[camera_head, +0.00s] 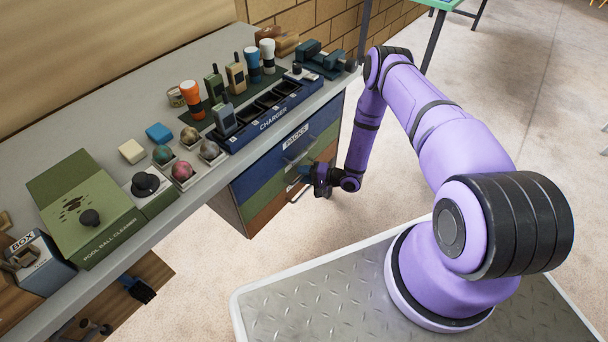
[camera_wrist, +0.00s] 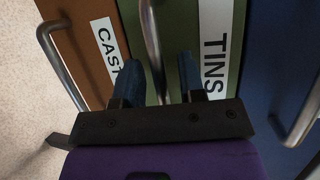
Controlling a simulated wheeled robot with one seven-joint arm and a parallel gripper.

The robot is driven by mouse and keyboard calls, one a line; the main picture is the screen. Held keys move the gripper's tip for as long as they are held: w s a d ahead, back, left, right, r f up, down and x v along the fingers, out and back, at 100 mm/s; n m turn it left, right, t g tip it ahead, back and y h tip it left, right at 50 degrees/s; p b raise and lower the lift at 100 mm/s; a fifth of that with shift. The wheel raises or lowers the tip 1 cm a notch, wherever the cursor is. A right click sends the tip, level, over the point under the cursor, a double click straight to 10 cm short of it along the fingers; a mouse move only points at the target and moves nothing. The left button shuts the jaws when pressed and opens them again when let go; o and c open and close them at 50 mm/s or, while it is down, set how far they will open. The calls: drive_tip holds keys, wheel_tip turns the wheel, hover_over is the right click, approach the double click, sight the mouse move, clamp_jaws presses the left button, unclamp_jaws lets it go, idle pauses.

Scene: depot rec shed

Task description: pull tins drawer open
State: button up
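The drawer unit under the bench has a blue drawer (camera_head: 275,152) labelled PACKS on top, a green drawer (camera_head: 258,203) in the middle and a brown drawer (camera_head: 265,217) at the bottom. In the wrist view the green drawer (camera_wrist: 218,20) carries the TINS label and a metal bar handle (camera_wrist: 152,40). All drawers look shut. My gripper (camera_head: 318,180) is at the drawer fronts. In the wrist view my gripper (camera_wrist: 160,75) has its two blue fingers apart, one each side of the tins handle, with visible gaps. The handle's lower part is hidden behind the gripper.
Beside it are the brown drawer's handle (camera_wrist: 62,65) and the blue drawer's handle (camera_wrist: 300,120). The bench top (camera_head: 120,98) above holds a charger (camera_head: 270,112), a ball cleaner (camera_head: 85,210) and several small items. The floor (camera_head: 400,220) right of the drawers is clear.

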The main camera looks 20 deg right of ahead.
clamp_jaws()
drive_tip(key=s+d, duration=0.6)
drive_tip(key=s, duration=0.5)
drive_tip(key=s+d, duration=0.7)
drive_tip(key=s, duration=0.5)
drive_tip(key=shift+d, duration=0.25)
unclamp_jaws()
drive_tip(key=shift+s, duration=0.1)
drive_tip(key=v, duration=1)
drive_tip(key=shift+s+d, duration=0.2)
drive_tip(key=shift+d, duration=0.15)
